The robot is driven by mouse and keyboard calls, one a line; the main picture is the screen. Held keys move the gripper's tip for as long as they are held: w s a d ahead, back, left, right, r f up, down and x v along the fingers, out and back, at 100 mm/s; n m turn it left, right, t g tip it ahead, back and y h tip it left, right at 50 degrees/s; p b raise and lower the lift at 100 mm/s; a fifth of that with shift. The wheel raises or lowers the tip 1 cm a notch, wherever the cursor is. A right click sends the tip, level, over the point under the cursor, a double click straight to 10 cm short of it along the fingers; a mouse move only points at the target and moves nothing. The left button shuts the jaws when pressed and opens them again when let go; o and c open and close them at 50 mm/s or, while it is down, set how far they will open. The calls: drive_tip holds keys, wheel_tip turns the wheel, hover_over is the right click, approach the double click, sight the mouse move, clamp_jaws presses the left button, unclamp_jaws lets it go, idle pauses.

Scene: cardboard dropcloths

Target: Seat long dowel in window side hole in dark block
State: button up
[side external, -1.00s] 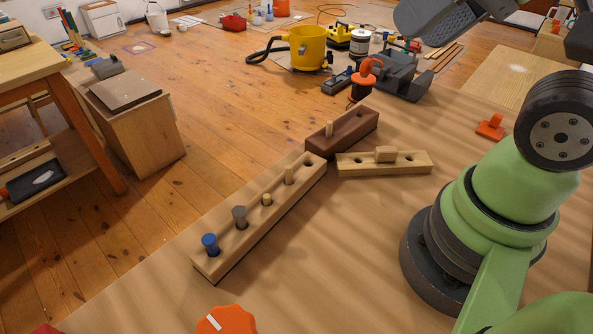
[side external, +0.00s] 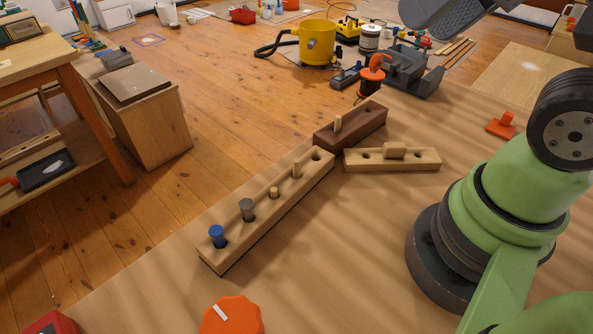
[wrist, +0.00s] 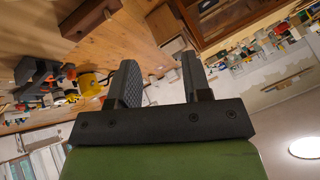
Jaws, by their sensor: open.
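The dark brown block (side external: 352,127) lies on the cardboard-covered surface at the far end of a long pale rack (side external: 232,249). A pale wooden dowel (side external: 338,124) stands upright in the dark block, towards its left end. My gripper (wrist: 157,72) is open and empty in the wrist view, away from the blocks.
An orange knob (side external: 232,317) is at the front. A grey vise-like tool (side external: 412,72) and an orange-handled item (side external: 371,78) stand behind. Cardboard in the front middle is clear.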

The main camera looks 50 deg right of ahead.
drive_tip(key=w+f+n+g, duration=0.2)
drive_tip(key=w+n, duration=0.1)
drive_tip(key=w, duration=0.3)
drive_tip(key=n+g+h, duration=0.2)
drive_tip(key=n+g, duration=0.3)
drive_tip(key=n, duration=0.1)
hover_over(297, 160)
wheel_tip(297, 160, down, 14)
drive_tip(key=shift+n, duration=0.4)
wheel_tip(297, 160, down, 11)
drive_tip(key=shift+c, duration=0.2)
clamp_jaws()
